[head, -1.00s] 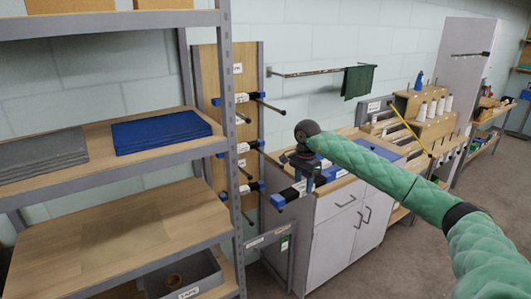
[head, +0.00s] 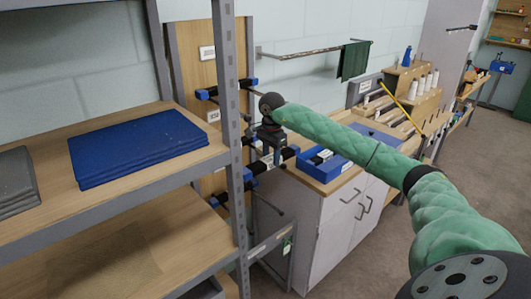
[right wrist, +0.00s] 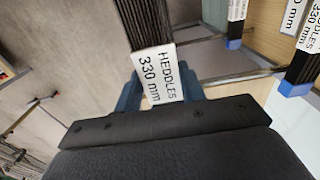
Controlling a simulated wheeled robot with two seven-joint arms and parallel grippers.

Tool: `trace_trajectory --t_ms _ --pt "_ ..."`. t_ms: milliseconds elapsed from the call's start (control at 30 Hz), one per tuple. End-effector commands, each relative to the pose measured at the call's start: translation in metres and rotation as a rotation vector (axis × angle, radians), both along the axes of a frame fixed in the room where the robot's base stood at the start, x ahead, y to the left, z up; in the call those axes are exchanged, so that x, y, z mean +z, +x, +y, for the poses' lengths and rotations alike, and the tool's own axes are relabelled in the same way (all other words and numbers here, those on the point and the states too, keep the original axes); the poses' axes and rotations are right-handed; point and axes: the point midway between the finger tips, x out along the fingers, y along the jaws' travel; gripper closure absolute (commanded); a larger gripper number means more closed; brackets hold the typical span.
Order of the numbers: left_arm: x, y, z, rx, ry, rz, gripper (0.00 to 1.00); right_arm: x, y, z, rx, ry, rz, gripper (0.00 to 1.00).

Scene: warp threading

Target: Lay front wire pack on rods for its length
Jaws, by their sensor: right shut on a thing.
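My right gripper (head: 272,148) is in front of the wooden board at centre left in the head view. In the right wrist view its blue fingers (right wrist: 160,95) are shut on a dark wire pack (right wrist: 145,25) with a white label reading "HEDDLES 330 mm". The pack's far end runs out of the picture. Another labelled dark pack (right wrist: 303,65) with a blue end is at the right, near metal rods (right wrist: 235,77). In the head view, the board (head: 188,60) carries rods and dark packs with blue ends (head: 222,198); my arm partly hides them. My left gripper is not in view.
A grey shelf rack (head: 232,150) with a blue folded stack (head: 135,145) stands close at left. A blue tray (head: 345,178) sits on the white cabinet (head: 325,225) right of the board. A wall rail (head: 300,54) holds green cloth. Floor is clear at lower right.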

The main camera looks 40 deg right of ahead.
Motion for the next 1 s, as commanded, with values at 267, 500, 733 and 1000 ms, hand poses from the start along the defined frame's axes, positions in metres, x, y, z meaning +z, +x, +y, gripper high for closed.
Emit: trace_trajectory --t_ms 267,500,733,1000 --pt "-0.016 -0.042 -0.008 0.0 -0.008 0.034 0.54 0.0 0.018 0.002 -0.001 0.002 0.0 0.97" --pt "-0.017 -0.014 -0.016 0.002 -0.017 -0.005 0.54 -0.001 0.037 0.003 -0.001 0.002 -0.002 0.97" --pt "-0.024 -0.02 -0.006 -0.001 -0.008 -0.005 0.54 -0.004 0.055 0.005 -0.001 0.002 -0.001 0.97" --pt "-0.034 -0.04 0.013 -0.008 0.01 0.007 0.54 -0.005 0.076 0.007 0.0 0.002 -0.002 0.97"
